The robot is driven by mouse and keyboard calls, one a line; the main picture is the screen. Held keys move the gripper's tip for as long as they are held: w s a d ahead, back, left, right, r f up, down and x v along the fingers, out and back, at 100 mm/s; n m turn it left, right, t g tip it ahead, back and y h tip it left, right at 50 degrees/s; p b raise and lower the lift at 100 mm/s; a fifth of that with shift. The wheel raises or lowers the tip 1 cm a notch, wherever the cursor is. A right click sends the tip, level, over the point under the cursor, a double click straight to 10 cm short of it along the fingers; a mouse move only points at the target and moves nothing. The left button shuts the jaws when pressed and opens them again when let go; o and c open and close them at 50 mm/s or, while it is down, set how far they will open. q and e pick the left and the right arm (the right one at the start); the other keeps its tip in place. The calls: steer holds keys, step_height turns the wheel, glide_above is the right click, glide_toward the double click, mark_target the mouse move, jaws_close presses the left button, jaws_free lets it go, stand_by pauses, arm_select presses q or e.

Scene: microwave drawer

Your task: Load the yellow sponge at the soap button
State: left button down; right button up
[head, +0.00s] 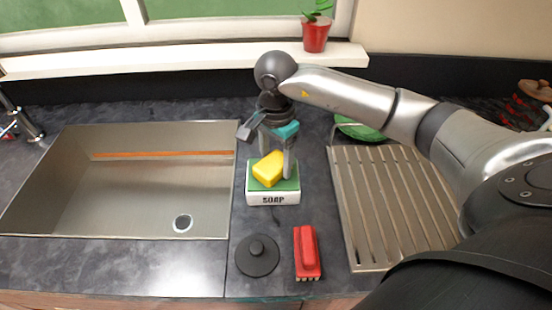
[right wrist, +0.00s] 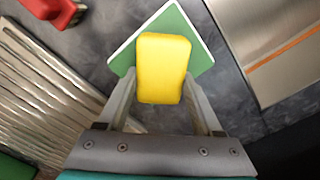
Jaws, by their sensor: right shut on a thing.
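The yellow sponge (head: 269,168) is between the fingers of my right gripper (head: 276,165), which is shut on it. The sponge is tilted in the head view and sits at or just over the green top of the white soap button (head: 272,197), marked SOAP. I cannot tell whether it touches the green top. In the right wrist view the sponge (right wrist: 164,68) lies between the two fingertips (right wrist: 158,88), with the green top (right wrist: 190,35) behind it. My left gripper is not in view.
The steel sink (head: 130,205) is left of the button. A ribbed drainer (head: 375,205) with a green dish (head: 357,130) behind it is on the right. A black round lid (head: 257,256) and a red brush (head: 307,252) lie in front. A potted plant (head: 316,36) stands on the sill.

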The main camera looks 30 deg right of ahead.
mark_target(276, 160)
steer(key=shift+r+p, duration=2.25)
steer(key=shift+r, duration=1.3)
steer(key=shift+f, duration=0.1)
